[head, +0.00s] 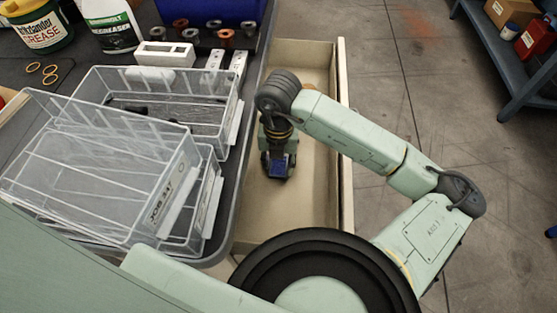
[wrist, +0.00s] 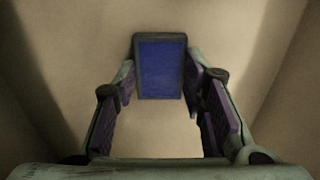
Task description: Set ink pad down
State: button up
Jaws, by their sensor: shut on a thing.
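The ink pad, a small blue rectangle with a dark rim, shows in the wrist view (wrist: 160,68) upright between my fingertips. It also shows in the head view (head: 279,166) at the tip of my gripper. My gripper (wrist: 163,82) is shut on the pad, one finger against each side. In the head view my gripper (head: 277,168) points down inside the open wooden drawer (head: 318,190). I cannot tell whether the pad touches the drawer floor.
The drawer's right wall (head: 344,120) stands close to my arm, and its floor looks bare around the gripper.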

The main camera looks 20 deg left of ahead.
aim_at(279, 166)
jog(key=shift+f+b, duration=0.2)
jog(key=shift+b, duration=0.1)
jog(key=o, duration=1.2)
jog(key=shift+r, duration=0.1)
jog(key=shift+r, duration=3.9)
